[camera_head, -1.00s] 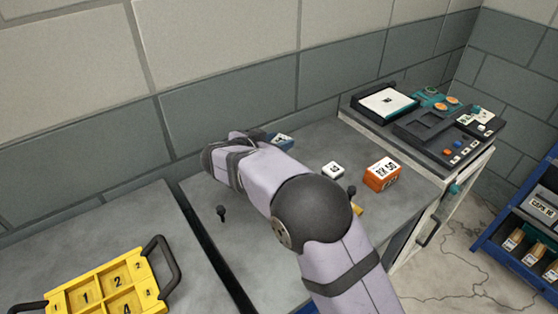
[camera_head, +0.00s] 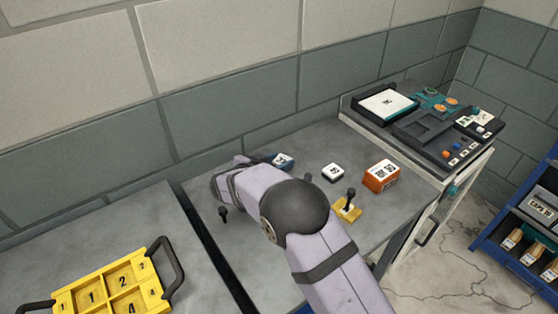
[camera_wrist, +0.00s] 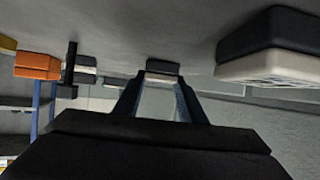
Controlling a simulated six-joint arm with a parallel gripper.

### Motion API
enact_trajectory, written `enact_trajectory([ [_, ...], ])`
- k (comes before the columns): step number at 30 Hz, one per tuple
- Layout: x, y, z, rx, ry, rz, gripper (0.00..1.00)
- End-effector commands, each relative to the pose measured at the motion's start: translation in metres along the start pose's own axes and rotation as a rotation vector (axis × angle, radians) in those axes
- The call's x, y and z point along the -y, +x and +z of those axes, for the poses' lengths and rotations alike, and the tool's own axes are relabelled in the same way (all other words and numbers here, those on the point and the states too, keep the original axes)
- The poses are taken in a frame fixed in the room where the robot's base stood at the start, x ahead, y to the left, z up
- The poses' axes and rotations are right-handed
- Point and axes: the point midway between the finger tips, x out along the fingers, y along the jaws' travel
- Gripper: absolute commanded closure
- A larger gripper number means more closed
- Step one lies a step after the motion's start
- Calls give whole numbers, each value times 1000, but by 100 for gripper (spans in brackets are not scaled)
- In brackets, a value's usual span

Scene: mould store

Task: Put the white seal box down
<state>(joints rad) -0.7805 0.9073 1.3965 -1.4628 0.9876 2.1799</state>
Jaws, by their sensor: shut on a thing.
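My gripper (camera_wrist: 162,80) is shut on a small box (camera_wrist: 162,74) with a dark base and a pale top, which I take to be the white seal box. The wrist view is upside down, with the bench top along its upper edge. In the head view the white label of the held box (camera_head: 285,159) shows just past my arm, low over the bench (camera_head: 305,140). My arm hides most of the gripper there. I cannot tell whether the box touches the bench.
A similar white-topped box (camera_head: 333,172) and an orange box (camera_head: 382,174) stand to the right. A yellow piece with a black knob (camera_head: 347,208) is nearer. A large black-and-white block (camera_wrist: 268,45) is close at right in the wrist view. A yellow tray (camera_head: 72,301) lies left.

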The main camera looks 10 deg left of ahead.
Motion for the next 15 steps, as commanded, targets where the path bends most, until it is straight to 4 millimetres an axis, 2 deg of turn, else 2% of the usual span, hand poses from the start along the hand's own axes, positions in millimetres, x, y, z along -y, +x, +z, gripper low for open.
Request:
enact_trajectory([
  [11, 0, 2, 3, -1, 1, -1, 85],
  [12, 0, 1, 3, 0, 1, -1, 61],
  [14, 0, 1, 2, 0, 0, 0, 47],
  [15, 0, 1, 2, 0, 0, 0, 45],
])
